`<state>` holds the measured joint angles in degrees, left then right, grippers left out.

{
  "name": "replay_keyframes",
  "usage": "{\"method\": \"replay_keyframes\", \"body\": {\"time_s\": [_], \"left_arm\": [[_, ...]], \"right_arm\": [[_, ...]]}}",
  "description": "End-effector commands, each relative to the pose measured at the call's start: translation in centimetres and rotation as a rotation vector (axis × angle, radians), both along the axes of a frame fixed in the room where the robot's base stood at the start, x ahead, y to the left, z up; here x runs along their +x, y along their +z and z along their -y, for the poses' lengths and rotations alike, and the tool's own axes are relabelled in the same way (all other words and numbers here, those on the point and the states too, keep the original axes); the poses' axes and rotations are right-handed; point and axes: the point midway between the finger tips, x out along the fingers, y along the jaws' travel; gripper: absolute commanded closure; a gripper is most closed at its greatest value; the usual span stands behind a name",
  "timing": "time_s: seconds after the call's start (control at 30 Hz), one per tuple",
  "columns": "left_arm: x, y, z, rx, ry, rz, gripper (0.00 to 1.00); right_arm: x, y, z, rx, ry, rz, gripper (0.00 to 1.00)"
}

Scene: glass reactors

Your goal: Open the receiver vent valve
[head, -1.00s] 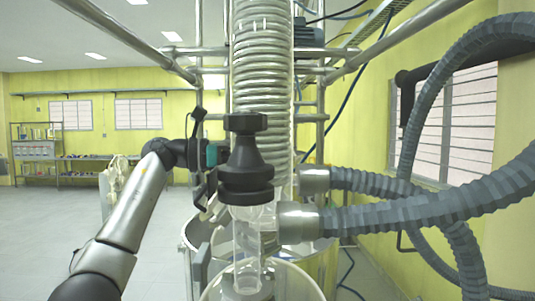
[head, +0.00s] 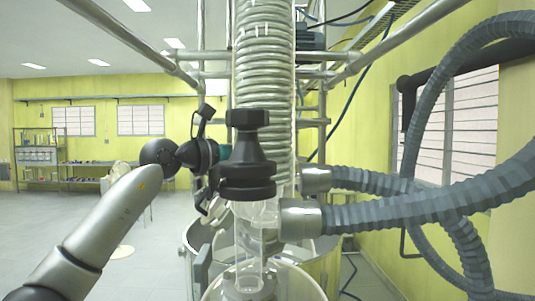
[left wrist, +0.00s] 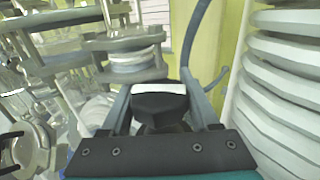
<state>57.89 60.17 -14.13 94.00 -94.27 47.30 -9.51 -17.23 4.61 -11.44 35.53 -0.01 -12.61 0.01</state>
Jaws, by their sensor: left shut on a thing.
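My left gripper (head: 224,152) reaches in from the left to the glass column; its fingertips are hidden behind a black valve body in the head view. In the left wrist view the two fingers (left wrist: 158,98) are shut on a black knob (left wrist: 160,112) with a pale-lit top, which I take to be the receiver vent valve's handle. How far it is turned cannot be told. The large black valve body (head: 247,165) stands upright in front, on a clear glass neck (head: 250,240). My right gripper is not in view.
A tall ribbed coil column (head: 263,60) rises behind the valve, and its white coils fill the right of the left wrist view (left wrist: 280,90). Thick grey hoses (head: 430,207) block the right side. Steel frame tubes (head: 130,40) cross above. Open floor lies at the left.

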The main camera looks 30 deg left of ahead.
Motion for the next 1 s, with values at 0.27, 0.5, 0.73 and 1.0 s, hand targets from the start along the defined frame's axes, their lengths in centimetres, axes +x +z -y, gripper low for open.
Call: {"method": "replay_keyframes", "body": {"time_s": [0.27,0.5,0.73,1.0], "left_arm": [[0.02,-0.1,0.02,0.001,-0.002,-0.002,0.26],[0.01,-0.05,0.03,0.0,-0.002,-0.001,0.26],[0.02,-0.03,0.02,0.0,-0.007,-0.001,0.26],[0.0,-0.06,0.22,-0.005,-0.11,-0.009,0.26]], "right_arm": [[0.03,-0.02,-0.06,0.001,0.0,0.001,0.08],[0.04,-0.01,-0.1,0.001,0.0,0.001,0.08],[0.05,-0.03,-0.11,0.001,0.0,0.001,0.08],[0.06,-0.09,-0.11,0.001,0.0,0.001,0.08]]}}
